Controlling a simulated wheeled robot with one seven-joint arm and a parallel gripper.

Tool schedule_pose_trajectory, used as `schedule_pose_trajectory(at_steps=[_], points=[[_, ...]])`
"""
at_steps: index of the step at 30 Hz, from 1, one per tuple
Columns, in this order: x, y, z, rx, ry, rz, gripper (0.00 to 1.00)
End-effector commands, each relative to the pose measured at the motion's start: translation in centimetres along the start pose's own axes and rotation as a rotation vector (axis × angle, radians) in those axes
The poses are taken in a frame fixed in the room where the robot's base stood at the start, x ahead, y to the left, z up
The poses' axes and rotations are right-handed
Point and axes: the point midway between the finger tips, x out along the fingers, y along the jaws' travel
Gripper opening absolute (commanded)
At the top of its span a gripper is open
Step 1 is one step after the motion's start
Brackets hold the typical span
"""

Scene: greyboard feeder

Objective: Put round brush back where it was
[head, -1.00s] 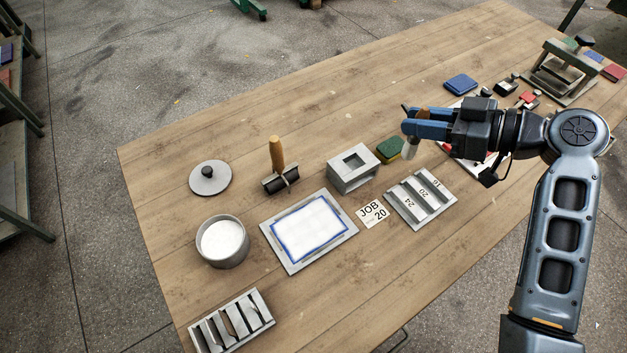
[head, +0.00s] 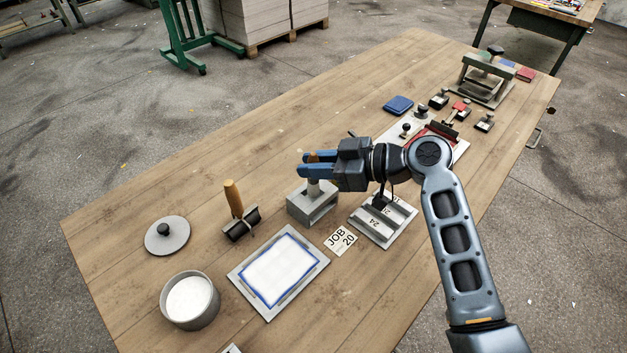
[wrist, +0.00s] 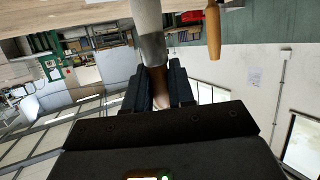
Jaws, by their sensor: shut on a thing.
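The round brush (head: 314,188) has a wooden handle, a grey metal band and a pale lower end. My gripper (head: 306,164) is shut on its handle, and the brush points down, roughly upright. The grey block (head: 309,208) with a square opening in its top stands directly below it in the head view. The brush's lower end overlaps the block's top there; I cannot tell whether it is inside the opening or above it. In the wrist view the brush (wrist: 151,45) shows between the dark fingers, its far end cut off by the picture's edge.
A wooden-handled roller tool (head: 236,208) stands left of the block. The blue-edged plate (head: 272,310), the JOB 20 card (head: 341,240) and a slotted number rack (head: 377,236) lie in front. A round lid (head: 167,235) and a pot (head: 190,320) are farther left.

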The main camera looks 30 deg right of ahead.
Motion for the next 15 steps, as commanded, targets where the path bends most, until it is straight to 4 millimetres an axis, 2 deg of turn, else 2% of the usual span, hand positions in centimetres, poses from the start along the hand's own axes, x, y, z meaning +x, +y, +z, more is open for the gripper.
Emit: schedule_pose_trajectory(at_steps=[5, 12, 15], points=[[0.3, 0.0, 0.3, 0.000, 0.000, 0.001, 0.00], [1.4, 0.0, 3.4, 0.001, 0.000, -0.001, 0.00], [1.5, 0.0, 3.9, 0.000, 0.001, 0.000, 0.00]])
